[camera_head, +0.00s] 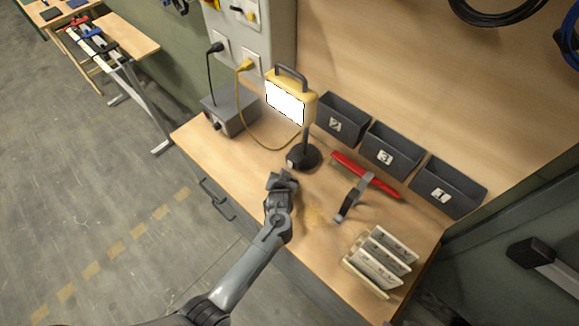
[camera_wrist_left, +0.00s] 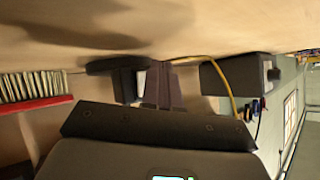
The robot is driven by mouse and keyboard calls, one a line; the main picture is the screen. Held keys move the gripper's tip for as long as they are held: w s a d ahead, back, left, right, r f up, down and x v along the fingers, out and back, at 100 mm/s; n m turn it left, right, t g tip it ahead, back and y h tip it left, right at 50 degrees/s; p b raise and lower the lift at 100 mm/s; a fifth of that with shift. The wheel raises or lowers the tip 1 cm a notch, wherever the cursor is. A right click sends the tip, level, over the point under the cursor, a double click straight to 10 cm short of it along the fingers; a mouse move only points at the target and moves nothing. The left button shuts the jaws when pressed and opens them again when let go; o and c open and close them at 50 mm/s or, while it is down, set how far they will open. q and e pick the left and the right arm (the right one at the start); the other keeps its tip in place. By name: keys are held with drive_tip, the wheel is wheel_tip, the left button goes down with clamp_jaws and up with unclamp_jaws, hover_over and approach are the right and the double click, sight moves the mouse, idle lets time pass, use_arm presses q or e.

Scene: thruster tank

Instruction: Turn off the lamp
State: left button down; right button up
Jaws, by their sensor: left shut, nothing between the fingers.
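The lamp (camera_head: 290,100) stands on the workbench in the head view. It has a yellow housing with a handle on top and a bright white, glowing panel. Its round black base (camera_head: 304,158) rests on the bench. A small pale patch (camera_head: 290,163), possibly a switch, shows on the near left side of the base. My left gripper (camera_head: 283,178) is shut and empty, just in front of the base; I cannot tell whether it touches. In the left wrist view, the dark base (camera_wrist_left: 112,66) lies just beyond my shut fingers (camera_wrist_left: 164,88).
A grey box (camera_head: 231,110) stands left of the lamp, with a yellow cable (camera_head: 253,130) nearby. Several dark bins (camera_head: 388,158) line the back.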

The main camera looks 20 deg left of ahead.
use_arm(q)
drive_tip(key=shift+w, duration=0.1)
idle(0.7)
drive_tip(key=shift+w, duration=0.1)
drive_tip(key=shift+w+d, duration=0.15)
drive_tip(key=shift+w, duration=0.05)
idle(0.5)
drive_tip(key=shift+w+d+f+b, duration=0.1)
drive_tip(key=shift+w+f+b, duration=0.05)
drive_tip(key=shift+w+b, duration=0.15)
drive_tip(key=shift+s, duration=0.15)
idle(0.5)
drive_tip(key=shift+s+r+p, duration=0.25)
drive_tip(key=shift+p, duration=0.35)
drive_tip(key=shift+s+a+p, duration=0.25)
drive_tip(key=shift+s+p, duration=0.05)
drive_tip(key=shift+f, duration=0.1)
